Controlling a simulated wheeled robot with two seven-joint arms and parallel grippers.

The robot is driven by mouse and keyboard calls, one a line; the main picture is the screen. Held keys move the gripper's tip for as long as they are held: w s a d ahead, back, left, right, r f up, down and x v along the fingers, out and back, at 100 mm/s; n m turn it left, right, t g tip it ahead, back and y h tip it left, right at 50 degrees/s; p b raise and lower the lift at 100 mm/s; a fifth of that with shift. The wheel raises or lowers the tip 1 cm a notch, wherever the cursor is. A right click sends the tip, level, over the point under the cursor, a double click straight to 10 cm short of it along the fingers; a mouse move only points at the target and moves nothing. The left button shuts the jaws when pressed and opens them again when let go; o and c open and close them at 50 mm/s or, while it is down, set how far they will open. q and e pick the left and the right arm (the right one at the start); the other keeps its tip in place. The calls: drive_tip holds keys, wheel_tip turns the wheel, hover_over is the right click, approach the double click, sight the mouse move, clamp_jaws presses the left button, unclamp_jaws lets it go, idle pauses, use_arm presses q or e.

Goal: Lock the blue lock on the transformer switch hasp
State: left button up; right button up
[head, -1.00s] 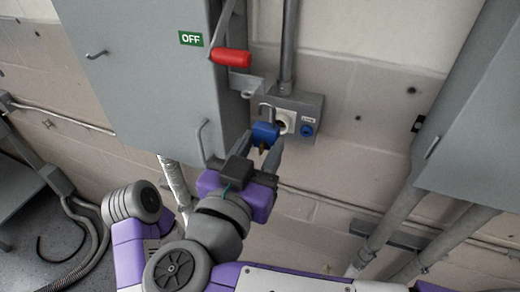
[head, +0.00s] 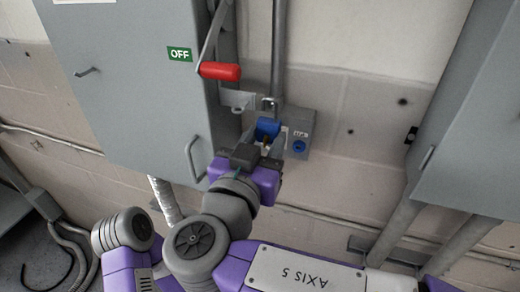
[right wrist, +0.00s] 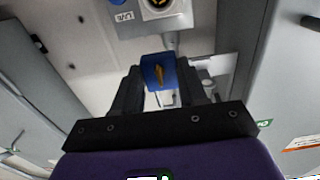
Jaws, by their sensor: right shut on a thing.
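The blue lock (head: 266,127) is between the fingers of my right gripper (head: 262,147), which is shut on it. Its metal shackle (head: 270,103) points up. The lock also shows in the right wrist view (right wrist: 153,70), with a brass-coloured key in its face. The grey switch hasp (head: 238,99) sticks out from the cabinet's right side, below the red switch handle (head: 219,71). The shackle is close to the hasp's right end in the head view; I cannot tell whether it touches or passes through it. My left gripper is out of view.
The grey switch cabinet (head: 130,95) with a green OFF label (head: 180,54) stands to the left. A small grey box with a blue socket (head: 299,146) is on the wall just right of the lock. Another grey cabinet (head: 465,130) stands at the far right.

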drive_tip(key=shift+w+a, duration=0.3)
drive_tip(key=shift+w+a+b, duration=0.2)
drive_tip(key=shift+a, duration=0.4)
drive_tip(key=shift+w+a+b, duration=0.15)
drive_tip(key=shift+a, duration=0.45)
drive_tip(key=shift+b, duration=0.5)
drive_tip(key=shift+w+a, duration=0.1)
drive_tip(key=shift+a, duration=0.3)
drive_tip(key=shift+w+a, duration=0.1)
drive_tip(key=shift+a, duration=0.15)
drive_tip(key=shift+f+b, duration=1)
drive_tip(key=shift+b, duration=0.3)
idle(1.0)
drive_tip(key=o, duration=1.3)
drive_tip(key=shift+c, duration=0.2)
